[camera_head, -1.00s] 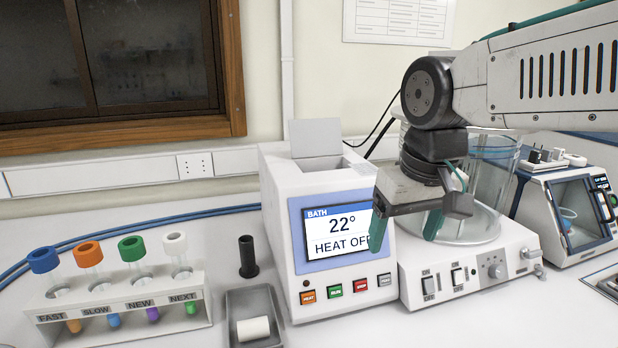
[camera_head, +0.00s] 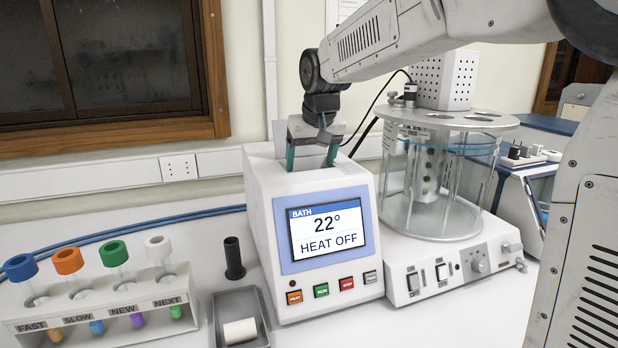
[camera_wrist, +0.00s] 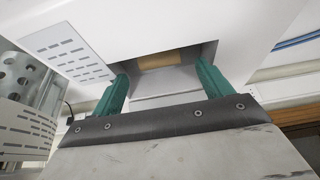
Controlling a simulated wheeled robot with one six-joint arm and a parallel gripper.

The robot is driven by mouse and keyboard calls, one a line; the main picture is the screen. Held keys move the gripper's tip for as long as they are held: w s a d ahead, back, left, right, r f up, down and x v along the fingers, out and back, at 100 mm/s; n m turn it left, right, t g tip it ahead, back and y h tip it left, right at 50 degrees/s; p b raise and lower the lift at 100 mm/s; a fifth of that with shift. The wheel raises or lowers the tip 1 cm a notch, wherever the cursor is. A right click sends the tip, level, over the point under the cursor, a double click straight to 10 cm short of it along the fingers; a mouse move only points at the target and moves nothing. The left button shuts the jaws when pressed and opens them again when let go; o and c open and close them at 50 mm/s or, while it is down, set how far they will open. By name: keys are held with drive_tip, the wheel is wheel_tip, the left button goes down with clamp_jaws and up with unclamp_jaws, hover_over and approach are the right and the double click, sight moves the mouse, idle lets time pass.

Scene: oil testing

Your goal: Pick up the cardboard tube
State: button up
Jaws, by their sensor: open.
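The cardboard tube (camera_wrist: 163,59) shows in the wrist view as a short tan piece inside the open top recess of the white bath unit (camera_head: 258,200). The recess hides it in the head view. My gripper (camera_head: 311,158) is over that recess, pointing down, its two green fingers apart. In the wrist view the open fingers of my gripper (camera_wrist: 163,76) stand on either side of the recess, with the tube between and beyond them. Nothing is held. I cannot tell how deep the fingertips reach.
A white roll (camera_head: 240,331) lies in a grey tray (camera_head: 222,308) in front, near a black cylinder (camera_head: 234,258). A rack (camera_head: 130,315) of capped tubes stands at left. A glass bath (camera_head: 455,190) stands close on the right.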

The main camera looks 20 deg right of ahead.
drive_tip(key=shift+x, duration=1.55)
drive_tip(key=c, duration=1.1)
drive_tip(key=shift+o, duration=0.2)
drive_tip(key=shift+r, duration=0.1)
